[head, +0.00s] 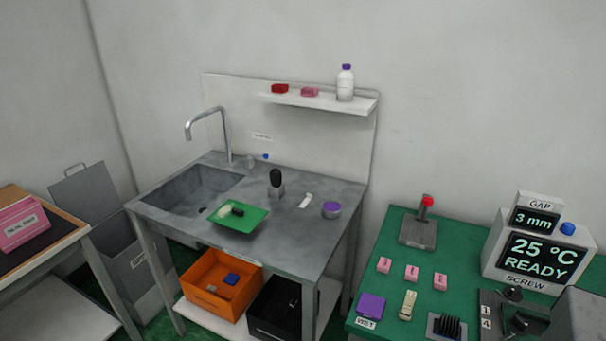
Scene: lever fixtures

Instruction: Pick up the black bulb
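A black rounded bulb (275,178) stands upright on the grey metal sink table, right of the basin. Its lower end meets a small grey block (276,192); I cannot tell whether it is fixed in it or only rests on it. A smaller black piece (238,212) lies beside a whitish piece (225,210) on a green tray (250,222) in front of the bulb. My gripper is not in view.
A white piece (305,201) and a purple-topped round container (331,209) lie right of the bulb. A tall faucet (208,121) rises behind the basin. A shelf (318,101) overhangs the table's back. A green bench (455,238) stands at right.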

